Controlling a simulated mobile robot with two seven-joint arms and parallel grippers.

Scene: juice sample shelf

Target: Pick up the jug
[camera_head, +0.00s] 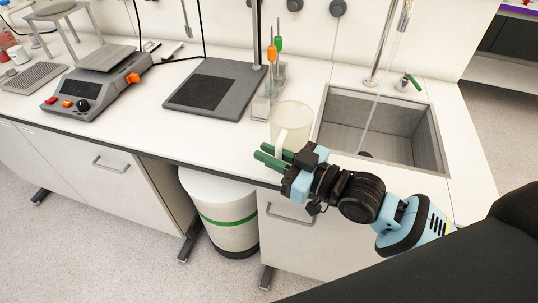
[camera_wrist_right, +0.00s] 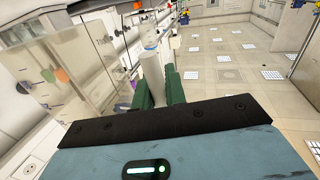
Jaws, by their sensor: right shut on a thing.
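The jug (camera_head: 291,120) is pale and see-through, and it is upright at the counter's front edge, left of the sink. My right gripper (camera_head: 272,156) is at its near side, with green fingers closed on the white handle. In the right wrist view the jug (camera_wrist_right: 85,65) fills the upper left, and its handle stands between the green fingers of my right gripper (camera_wrist_right: 158,92). I cannot tell whether the jug's base touches the counter, as the gripper partly covers its lower part. My left gripper is not in view.
The sink (camera_head: 345,115) with a tap lies right of the jug. A rack with orange and green-topped tools (camera_head: 272,75) stands behind it. A grey stand base (camera_head: 215,88) and a scale-like device (camera_head: 95,90) are further left. A white bin (camera_head: 222,208) stands below the counter.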

